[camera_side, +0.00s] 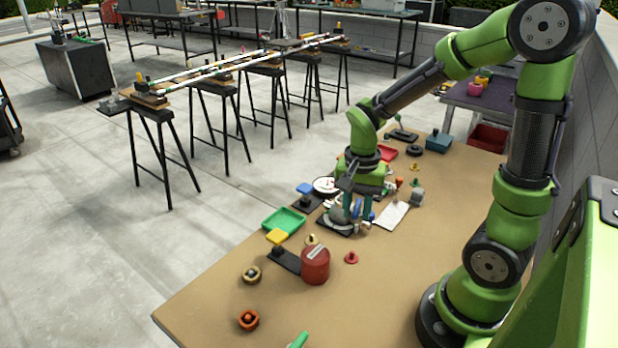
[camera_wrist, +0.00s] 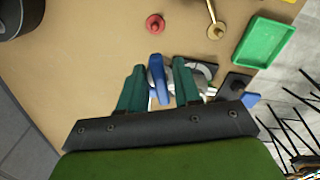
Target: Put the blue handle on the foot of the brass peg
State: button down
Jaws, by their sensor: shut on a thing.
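My gripper (camera_wrist: 158,66) is shut on the blue handle (camera_wrist: 157,85), which stands out between the two teal fingers in the wrist view. In the side view my gripper (camera_side: 359,208) is low over the middle of the table, and the handle is partly hidden there. The brass peg (camera_wrist: 212,14) lies beyond the fingertips in the wrist view, with its round foot toward me and its far end cut off by the frame edge. A small brass piece, seemingly this peg (camera_side: 312,240), shows behind the red can in the side view. The handle and the peg are apart.
A grey fixture on a black base (camera_side: 336,222) is close beside my fingers. A green tray (camera_side: 283,222), a red can (camera_side: 315,266) and a red knob (camera_side: 351,258) stand nearer the side camera. Another blue-topped piece (camera_side: 305,188) is left of my gripper. The front right table is clear.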

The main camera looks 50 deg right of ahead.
jog(key=n, duration=0.2)
send_over(311, 235)
jog(key=f, duration=0.2)
jog(key=shift+s+r, duration=0.1)
jog(key=shift+r, duration=0.25)
jog(key=shift+f, duration=2.35)
jog(key=shift+f, duration=0.8)
jog(key=shift+f, duration=0.25)
jog(key=shift+f, duration=0.5)
jog(key=shift+c, duration=1.9)
grip_release()
jog(key=shift+r, duration=0.1)
